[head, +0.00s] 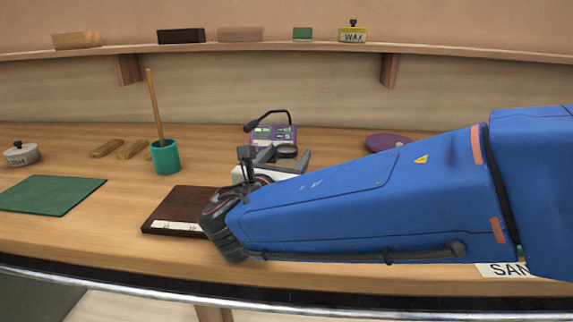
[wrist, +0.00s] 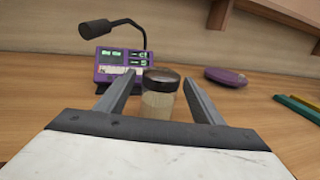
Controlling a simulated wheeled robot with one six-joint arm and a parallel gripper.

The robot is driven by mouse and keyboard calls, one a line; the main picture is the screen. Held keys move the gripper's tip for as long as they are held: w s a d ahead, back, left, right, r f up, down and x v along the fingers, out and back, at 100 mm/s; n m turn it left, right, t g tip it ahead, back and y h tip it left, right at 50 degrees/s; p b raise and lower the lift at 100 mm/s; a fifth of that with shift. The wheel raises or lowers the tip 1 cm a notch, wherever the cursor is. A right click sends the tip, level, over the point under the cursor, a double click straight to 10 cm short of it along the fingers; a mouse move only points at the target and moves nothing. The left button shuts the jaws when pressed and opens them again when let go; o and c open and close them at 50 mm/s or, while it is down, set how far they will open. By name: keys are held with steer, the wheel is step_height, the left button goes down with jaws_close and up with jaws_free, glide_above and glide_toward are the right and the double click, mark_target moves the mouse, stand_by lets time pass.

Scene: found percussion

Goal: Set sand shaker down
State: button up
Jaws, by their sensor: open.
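The sand shaker (wrist: 159,100) is a small clear jar with pale contents and a dark lid. In the wrist view it stands upright on the wooden bench, between the two fingers of my gripper (wrist: 158,92). The fingers are open, with a gap visible on each side of the jar. In the head view the shaker's dark lid (head: 285,151) shows just beyond my gripper (head: 281,157); my blue arm and wrist hide much of the area. The jar's base is hidden in the wrist view by the gripper body.
A purple device (wrist: 122,65) with a bent microphone stands behind the shaker. A purple disc (wrist: 226,76) lies to the right. A dark board (head: 180,205), teal cup (head: 166,158) with a stick, and green mat (head: 52,195) are at left. A shelf (head: 300,48) runs behind.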

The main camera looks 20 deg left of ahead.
steer(key=c, duration=1.4)
steer(key=shift+r, duration=0.1)
step_height(320, 180, up, 10)
steer(key=shift+f, duration=0.1)
